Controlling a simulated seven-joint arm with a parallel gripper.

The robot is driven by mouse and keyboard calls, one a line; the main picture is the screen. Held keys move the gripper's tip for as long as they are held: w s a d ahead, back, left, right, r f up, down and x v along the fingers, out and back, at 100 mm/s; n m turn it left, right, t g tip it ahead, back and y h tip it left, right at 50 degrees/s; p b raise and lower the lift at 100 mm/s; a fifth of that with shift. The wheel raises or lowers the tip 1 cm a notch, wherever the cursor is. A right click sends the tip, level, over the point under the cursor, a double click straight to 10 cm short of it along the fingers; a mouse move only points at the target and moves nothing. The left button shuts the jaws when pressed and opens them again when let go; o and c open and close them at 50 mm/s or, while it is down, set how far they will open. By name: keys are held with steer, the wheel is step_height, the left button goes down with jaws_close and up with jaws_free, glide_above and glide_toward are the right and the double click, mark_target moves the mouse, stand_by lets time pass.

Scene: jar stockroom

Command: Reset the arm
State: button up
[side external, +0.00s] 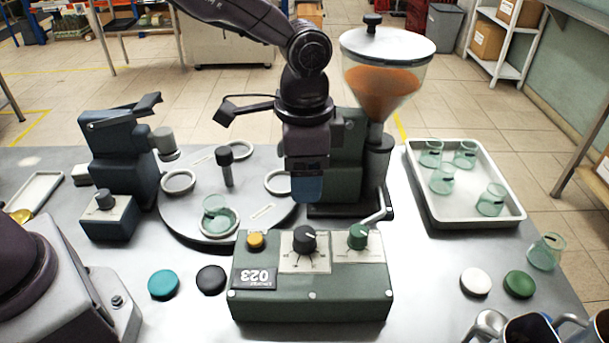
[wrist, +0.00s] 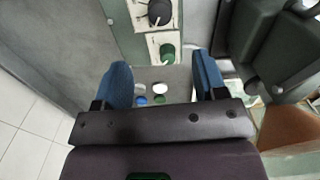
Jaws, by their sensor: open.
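My gripper (side external: 307,188) hangs pointing down behind the control box, beside the dark green machine with the hopper. In the wrist view my gripper (wrist: 162,64) shows two blue fingertips held wide apart with nothing between them. The wrist view also shows the control box (wrist: 160,30) with its black and green knobs beyond the fingers. In the side view the control box (side external: 312,293) stands at the front middle of the table. From the side, the fingers overlap, and the gap between them is hidden.
The hopper machine (side external: 340,160) stands close to my gripper. A round turntable (side external: 185,228) with a glass jar (side external: 215,210) lies to the left. A white tray (side external: 440,205) of several jars is at right. Loose lids (side external: 164,284) lie in front. A dark blue machine (side external: 118,150) stands left.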

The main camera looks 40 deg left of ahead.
steer(key=s+a+r+n+t, duration=0.2)
steer(key=s+a+r+n, duration=0.2)
steer(key=s+a+r, duration=0.2)
steer(key=s+a+r+n+t, duration=0.3)
steer(key=s+a+r, duration=0.4)
steer(key=s+a, duration=0.4)
steer(key=shift+s+r+n+t, duration=0.3)
steer(key=shift+s+n, duration=0.3)
steer(key=shift+s, duration=0.05)
stand_by(0.9)
